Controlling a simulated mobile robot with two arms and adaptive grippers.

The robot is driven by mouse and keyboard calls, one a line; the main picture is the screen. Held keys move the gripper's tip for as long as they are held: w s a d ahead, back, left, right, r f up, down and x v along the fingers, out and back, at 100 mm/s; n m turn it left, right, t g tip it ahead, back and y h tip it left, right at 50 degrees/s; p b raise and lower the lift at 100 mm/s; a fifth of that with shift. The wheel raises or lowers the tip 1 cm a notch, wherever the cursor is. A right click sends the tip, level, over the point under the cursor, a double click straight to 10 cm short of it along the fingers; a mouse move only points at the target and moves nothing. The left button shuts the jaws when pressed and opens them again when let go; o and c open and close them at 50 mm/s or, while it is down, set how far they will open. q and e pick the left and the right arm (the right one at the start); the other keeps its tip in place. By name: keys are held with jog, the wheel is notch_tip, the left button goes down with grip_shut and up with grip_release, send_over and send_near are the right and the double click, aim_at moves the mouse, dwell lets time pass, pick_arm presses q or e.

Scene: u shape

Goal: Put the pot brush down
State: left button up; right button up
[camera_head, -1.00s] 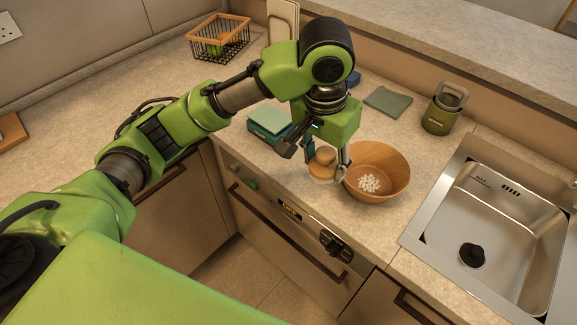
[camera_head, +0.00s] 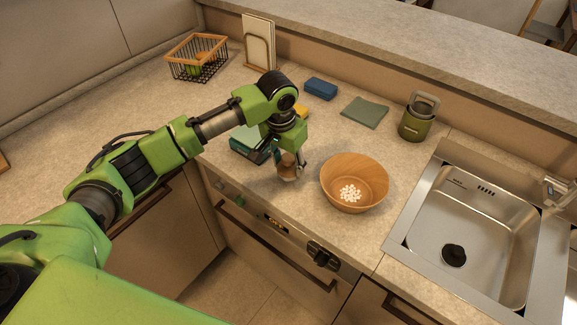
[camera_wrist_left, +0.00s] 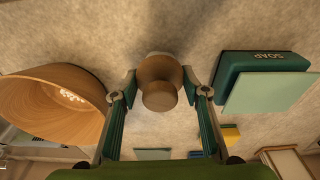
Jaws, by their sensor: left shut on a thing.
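The pot brush (camera_head: 288,167) has a round wooden knob and body. It is between the fingers of my left gripper (camera_head: 289,161), just left of the wooden bowl in the head view. In the left wrist view the brush (camera_wrist_left: 159,84) sits centred, with the left gripper's fingertips (camera_wrist_left: 160,88) closed on both its sides. The brush is over or on the counter (camera_wrist_left: 185,25); I cannot tell whether its underside touches. Its bristles are mostly hidden. My right gripper is not in view.
A wooden bowl (camera_head: 338,168) with white pieces stands right of the brush. A teal soap box (camera_wrist_left: 230,65) with a light green piece is on the other side. A green cloth (camera_head: 365,112), a blue block (camera_head: 321,88), an olive canister (camera_head: 417,120) and the sink (camera_head: 470,215) lie farther off.

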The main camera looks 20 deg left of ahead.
aim_at(284, 161)
pick_arm(q)
jog(key=shift+f, duration=0.85)
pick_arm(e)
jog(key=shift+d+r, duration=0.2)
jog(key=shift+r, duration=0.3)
pick_arm(q)
jog(key=shift+f, duration=0.15)
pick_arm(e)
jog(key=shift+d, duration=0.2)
pick_arm(q)
jog(key=o, duration=1)
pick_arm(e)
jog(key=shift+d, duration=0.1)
pick_arm(q)
jog(key=r, duration=0.4)
jog(key=s+r+b, duration=0.1)
jog(key=r, duration=0.7)
jog(key=shift+s+a, duration=0.25)
jog(key=shift+s, duration=0.15)
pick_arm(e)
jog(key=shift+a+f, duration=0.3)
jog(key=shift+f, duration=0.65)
